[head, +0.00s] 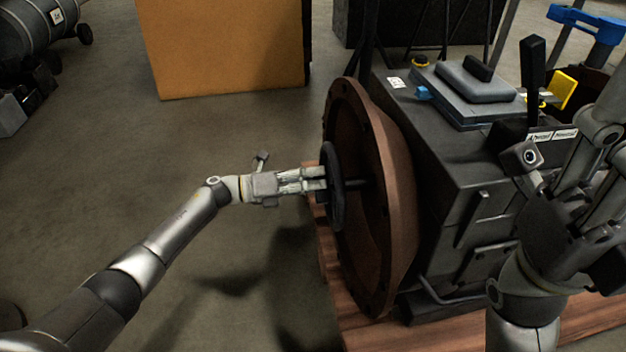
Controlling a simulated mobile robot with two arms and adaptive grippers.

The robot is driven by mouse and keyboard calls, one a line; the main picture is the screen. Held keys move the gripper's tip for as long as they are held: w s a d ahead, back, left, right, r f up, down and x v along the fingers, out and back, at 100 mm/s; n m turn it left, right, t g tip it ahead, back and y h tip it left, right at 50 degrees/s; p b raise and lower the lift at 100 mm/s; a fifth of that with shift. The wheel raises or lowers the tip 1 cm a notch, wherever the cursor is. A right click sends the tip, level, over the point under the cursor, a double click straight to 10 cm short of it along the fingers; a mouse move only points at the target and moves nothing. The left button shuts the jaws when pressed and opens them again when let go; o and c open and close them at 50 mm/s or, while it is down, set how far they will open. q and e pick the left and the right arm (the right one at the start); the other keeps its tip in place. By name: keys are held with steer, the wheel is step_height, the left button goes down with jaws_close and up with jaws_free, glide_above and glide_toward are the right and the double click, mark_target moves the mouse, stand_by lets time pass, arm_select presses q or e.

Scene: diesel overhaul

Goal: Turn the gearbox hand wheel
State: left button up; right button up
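The gearbox (450,170) is a dark grey block with a large brown round flange (395,210) on its left side. The black hand wheel (337,205) stands out from the flange on a short dark shaft and is seen nearly edge-on. My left gripper (322,183) is at the wheel's left face, with its fingertips at the rim or hub. Whether the fingers close on the wheel is too small to tell. My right gripper (570,225) is large and dark at the right, in front of the gearbox, and its fingertips are hard to make out.
The gearbox stands on a wooden pallet (350,320). An orange-brown box (225,50) is at the back. A dark tank (35,30) on wheels is at the far left. A black upright lever (532,75) and a blue clamp (590,22) are at the right.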

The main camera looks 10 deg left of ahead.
arm_select(q)
steer(key=v, duration=1.2)
steer(key=shift+r, duration=0.1)
